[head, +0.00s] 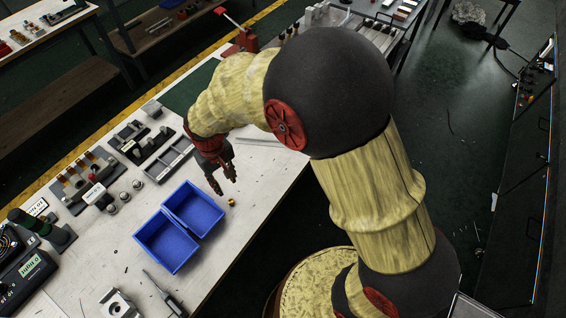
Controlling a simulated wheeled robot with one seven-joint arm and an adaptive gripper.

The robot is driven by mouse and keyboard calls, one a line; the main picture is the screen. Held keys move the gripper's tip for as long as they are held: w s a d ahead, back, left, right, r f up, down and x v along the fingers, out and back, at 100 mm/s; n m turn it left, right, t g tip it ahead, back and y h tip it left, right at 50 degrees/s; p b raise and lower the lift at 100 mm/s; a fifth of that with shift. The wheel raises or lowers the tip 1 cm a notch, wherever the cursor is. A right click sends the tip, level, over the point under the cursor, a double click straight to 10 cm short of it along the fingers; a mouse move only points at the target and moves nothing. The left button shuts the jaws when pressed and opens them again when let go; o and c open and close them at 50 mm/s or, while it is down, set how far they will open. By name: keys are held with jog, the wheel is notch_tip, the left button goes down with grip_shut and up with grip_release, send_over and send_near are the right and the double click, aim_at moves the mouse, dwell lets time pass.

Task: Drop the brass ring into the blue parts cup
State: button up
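A small brass-coloured piece (231,202), which looks like the brass ring, lies on the light worktop near its right edge. Two blue open-topped containers stand side by side to its left: one nearer it (218,207) and one farther to the lower left (140,238). Both look empty; I cannot tell which is the parts cup or whether they are joined. My gripper (225,187) points down just above the brass piece in the picture. Its dark red fingers are spread apart with nothing seen between them. Its height above the worktop is hard to judge.
Metal fixtures with small parts (155,140) line the worktop's back left. Black instruments with green displays (25,265) stand at the lower left. A probe-like tool (163,292) and a metal block (118,304) lie in front. Bare worktop (255,172) shows right of the gripper.

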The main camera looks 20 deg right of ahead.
jog(key=s+d+r+m+t, duration=0.1)
jog(key=s+d+r, duration=0.4)
jog(key=r, duration=0.6)
jog(key=s+d+r+m+t, duration=0.1)
jog(key=s+d+r+t, duration=0.2)
jog(key=d+r, duration=0.6)
jog(key=shift+s+d+r+m, duration=0.3)
jog(key=shift+s+r+m, duration=0.1)
jog(key=shift+s+r, duration=0.55)
jog(key=shift+m+t, duration=0.5)
jog(key=shift+t, duration=0.3)
jog(key=s+d+r, duration=0.1)
jog(key=s, duration=0.1)
jog(key=s+d, duration=0.1)
jog(key=s, duration=0.1)
jog(key=s+d+r, duration=0.1)
jog(key=s, duration=0.2)
jog(key=shift+d+r, duration=0.3)
jog(key=shift+r, duration=0.05)
jog(key=shift+s+d, duration=0.1)
jog(key=shift+s, duration=0.15)
jog(key=shift+c, duration=1.4)
jog(key=shift+w, duration=0.1)
